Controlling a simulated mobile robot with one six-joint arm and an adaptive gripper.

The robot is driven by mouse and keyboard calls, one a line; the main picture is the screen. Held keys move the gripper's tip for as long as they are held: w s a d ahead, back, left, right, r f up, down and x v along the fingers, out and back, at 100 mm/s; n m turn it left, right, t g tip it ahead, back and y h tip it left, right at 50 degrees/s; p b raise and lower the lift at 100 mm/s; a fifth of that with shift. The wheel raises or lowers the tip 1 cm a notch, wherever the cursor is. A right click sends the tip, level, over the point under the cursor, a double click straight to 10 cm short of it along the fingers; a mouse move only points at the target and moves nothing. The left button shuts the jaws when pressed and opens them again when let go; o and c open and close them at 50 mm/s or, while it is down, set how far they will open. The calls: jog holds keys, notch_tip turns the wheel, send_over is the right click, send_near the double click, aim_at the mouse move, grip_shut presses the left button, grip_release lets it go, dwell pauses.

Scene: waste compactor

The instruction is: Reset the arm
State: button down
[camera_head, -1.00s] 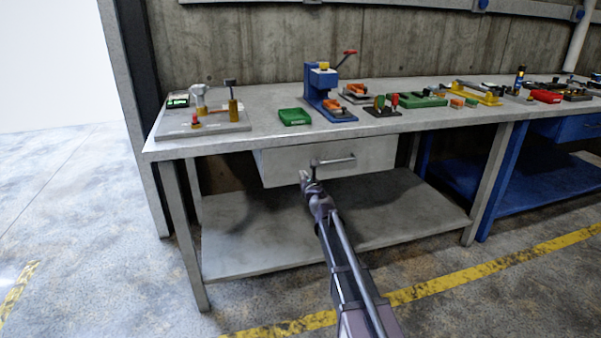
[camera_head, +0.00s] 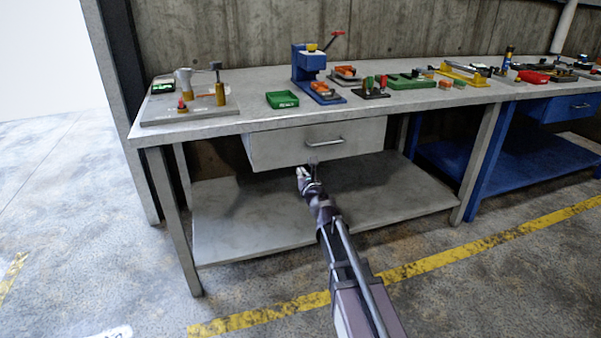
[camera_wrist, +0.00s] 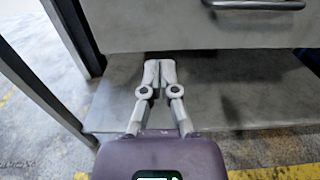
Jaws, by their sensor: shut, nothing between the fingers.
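My gripper (camera_head: 308,170) is at the end of my arm, in front of the workbench and just below the front of its grey drawer (camera_head: 290,148). In the wrist view the gripper's two light fingers (camera_wrist: 160,66) are together with nothing between them. The drawer's metal handle (camera_head: 324,142) is above and right of my gripper, apart from it. The handle also shows at the top right of the wrist view (camera_wrist: 255,4). The drawer looks shut or nearly so; I cannot tell exactly.
The workbench (camera_head: 245,118) carries a grey fixture, a green tray (camera_head: 282,100), a blue press (camera_head: 308,66) and several small parts. Its lower shelf (camera_head: 300,220) is bare. A blue bench (camera_head: 500,150) stands at the right. The floor in front is open, with a yellow line (camera_head: 440,258).

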jog(key=shift+s, duration=0.1)
jog(key=s+a+f+n+g+y, duration=0.1)
jog(key=s+f+n+g+y, duration=0.1)
jog(key=s+f+n+g, duration=0.65)
jog(key=s+a+f+n+g+y, duration=0.1)
jog(key=s+a+f+n, duration=0.15)
jog(key=s+n, duration=0.75)
jog(key=s+d+f+n+g+h, duration=0.3)
jog(key=s+d+n+g+h, duration=0.1)
jog(key=s+d+n, duration=0.25)
jog(key=s+d+f+n+g+h, duration=0.3)
jog(key=s+d+f+n+g, duration=0.1)
jog(key=s+d+n, duration=0.3)
notch_tip(320, 180, up, 37)
jog(key=w+n+p, duration=0.1)
jog(key=p, duration=3.6)
jog(key=shift+w+f, duration=0.2)
jog(key=shift+w, duration=0.1)
jog(key=shift+a, duration=0.1)
